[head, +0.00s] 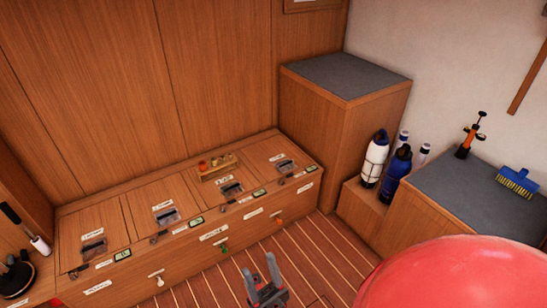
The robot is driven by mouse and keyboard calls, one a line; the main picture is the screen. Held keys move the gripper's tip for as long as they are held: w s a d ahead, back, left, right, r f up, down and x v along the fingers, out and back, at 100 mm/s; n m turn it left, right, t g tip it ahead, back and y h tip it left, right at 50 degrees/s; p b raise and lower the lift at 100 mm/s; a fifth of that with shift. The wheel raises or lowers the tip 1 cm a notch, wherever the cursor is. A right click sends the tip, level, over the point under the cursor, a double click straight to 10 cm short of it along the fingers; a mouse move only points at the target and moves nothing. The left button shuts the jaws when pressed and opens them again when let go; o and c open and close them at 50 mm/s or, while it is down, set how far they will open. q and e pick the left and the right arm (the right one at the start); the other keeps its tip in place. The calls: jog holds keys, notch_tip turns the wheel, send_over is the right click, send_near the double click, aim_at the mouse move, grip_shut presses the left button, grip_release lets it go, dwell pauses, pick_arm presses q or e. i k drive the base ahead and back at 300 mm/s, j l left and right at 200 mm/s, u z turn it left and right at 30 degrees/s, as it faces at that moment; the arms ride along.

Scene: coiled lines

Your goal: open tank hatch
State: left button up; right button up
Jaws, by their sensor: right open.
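A long low wooden bench (140,277) runs along the panelled wall. Its top has several hatch lids, each with a small metal fitting and a white label: a left lid (92,222), a middle-left lid (153,190), a middle-right lid (210,192) and a right lid (271,148). All look flat and shut; which one is the tank hatch I cannot tell, as the labels are too small to read. My right gripper (262,270) is open and empty, in front of the bench over the slatted floor, apart from it. My left gripper is out of view.
A small wooden tray (217,167) sits on the bench top. Bottles (374,160) stand right of a tall cabinet (325,120). A large red rounded shape (460,278) blocks the lower right. The slatted floor (310,255) is clear.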

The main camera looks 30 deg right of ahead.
aim_at(275, 157)
jog(key=i+l+z, duration=0.15)
jog(key=i+l, duration=0.15)
jog(key=i+l+z, duration=0.2)
jog(key=i, duration=0.3)
jog(key=i+l+z, duration=0.15)
jog(key=i, duration=0.3)
jog(key=i+l+z, duration=0.15)
jog(key=i, duration=0.3)
jog(key=i+l, duration=0.25)
jog(key=i, duration=0.15)
